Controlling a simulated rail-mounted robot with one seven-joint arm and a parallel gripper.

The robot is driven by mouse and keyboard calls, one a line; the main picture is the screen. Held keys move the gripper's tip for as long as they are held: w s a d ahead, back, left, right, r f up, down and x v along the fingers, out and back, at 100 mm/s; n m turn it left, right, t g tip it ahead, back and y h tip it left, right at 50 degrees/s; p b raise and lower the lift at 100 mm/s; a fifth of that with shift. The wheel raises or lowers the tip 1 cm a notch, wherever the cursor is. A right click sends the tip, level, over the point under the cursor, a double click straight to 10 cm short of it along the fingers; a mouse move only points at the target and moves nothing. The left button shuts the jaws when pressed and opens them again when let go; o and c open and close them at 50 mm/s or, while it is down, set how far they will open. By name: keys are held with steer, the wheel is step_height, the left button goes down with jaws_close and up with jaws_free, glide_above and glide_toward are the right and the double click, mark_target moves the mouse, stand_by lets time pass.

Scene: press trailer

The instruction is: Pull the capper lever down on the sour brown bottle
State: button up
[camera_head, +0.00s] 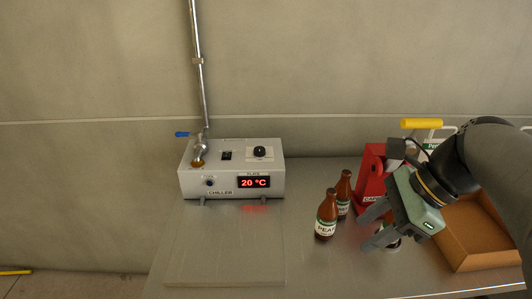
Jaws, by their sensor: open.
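The red capper (371,172) stands on the grey table at the right, partly hidden behind my arm. Its lever has a yellow grip (421,124) that sits raised above the body. My gripper (366,230) is open and empty in front of the capper, pointing down and left, well below the yellow grip. A brown bottle (326,216) with a white label reading "PEA…" stands left of my fingers. A second brown bottle (343,190) stands just behind it. Something with a pale label (391,243) shows under my gripper, mostly hidden. I cannot tell which bottle is the sour one.
A grey chiller box (232,182) with a red "20 °C" display and a blue-handled tap stands at the left, below a metal pipe (198,70). An open cardboard box (480,240) lies at the right. The table's front left (225,255) is clear.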

steer(key=w+a+f+p, duration=0.1)
steer(key=w+a+f, duration=0.5)
steer(key=w, duration=0.5)
step_height(320, 180, down, 3)
steer(key=shift+w+a+r, duration=0.1)
steer(key=shift+w+a, duration=0.05)
steer(key=shift+a, duration=0.05)
